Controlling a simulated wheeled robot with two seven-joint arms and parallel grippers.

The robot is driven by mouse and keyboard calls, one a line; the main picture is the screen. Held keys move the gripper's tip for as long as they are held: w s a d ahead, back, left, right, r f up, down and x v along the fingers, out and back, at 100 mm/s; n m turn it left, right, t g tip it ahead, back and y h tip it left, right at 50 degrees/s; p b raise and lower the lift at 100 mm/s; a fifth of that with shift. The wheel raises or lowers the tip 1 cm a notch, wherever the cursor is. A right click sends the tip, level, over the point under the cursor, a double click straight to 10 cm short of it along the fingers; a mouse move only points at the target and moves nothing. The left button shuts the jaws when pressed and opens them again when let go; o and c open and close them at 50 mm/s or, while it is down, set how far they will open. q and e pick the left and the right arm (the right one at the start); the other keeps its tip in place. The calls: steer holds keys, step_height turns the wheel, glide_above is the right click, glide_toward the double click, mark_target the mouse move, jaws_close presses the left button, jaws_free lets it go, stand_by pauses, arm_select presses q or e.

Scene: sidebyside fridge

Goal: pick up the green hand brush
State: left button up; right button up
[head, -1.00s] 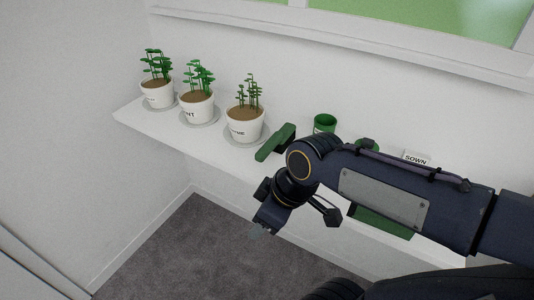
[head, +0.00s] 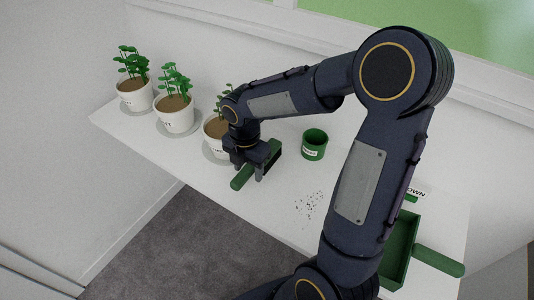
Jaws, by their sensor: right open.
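The green hand brush (head: 242,178) lies on the white shelf (head: 190,160), in front of and to the right of the nearest plant pot. Its handle end points toward the shelf's front edge; its middle is partly hidden by my gripper. My right gripper (head: 250,172) is open and pointing down over the brush, with its fingers close to the handle. I cannot tell whether they touch it. My left gripper is not in view.
Several potted plants (head: 174,115) on saucers stand to the left. A green cup (head: 314,145) stands behind and right of the brush, near scattered dark crumbs (head: 310,205). A green dustpan (head: 398,250) sits at right, partly behind my arm.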

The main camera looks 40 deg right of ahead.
steer(key=shift+f, duration=1.45)
steer(key=c, duration=1.1)
steer(key=shift+w+r, duration=0.1)
steer(key=shift+r, duration=0.45)
step_height(320, 180, up, 2)
steer(key=shift+r, duration=0.1)
steer(key=shift+s+a+r+b, duration=0.1)
steer(key=shift+s+r+b, duration=0.25)
steer(key=shift+s+r, duration=1.65)
steer(key=shift+s+a+r+b, duration=0.1)
steer(key=shift+s+r+b, duration=0.2)
steer(key=shift+s+r, duration=1.7)
steer(key=shift+s+a+r+b, duration=0.1)
steer(key=shift+s+r+b, duration=0.55)
steer(key=shift+s, duration=2.45)
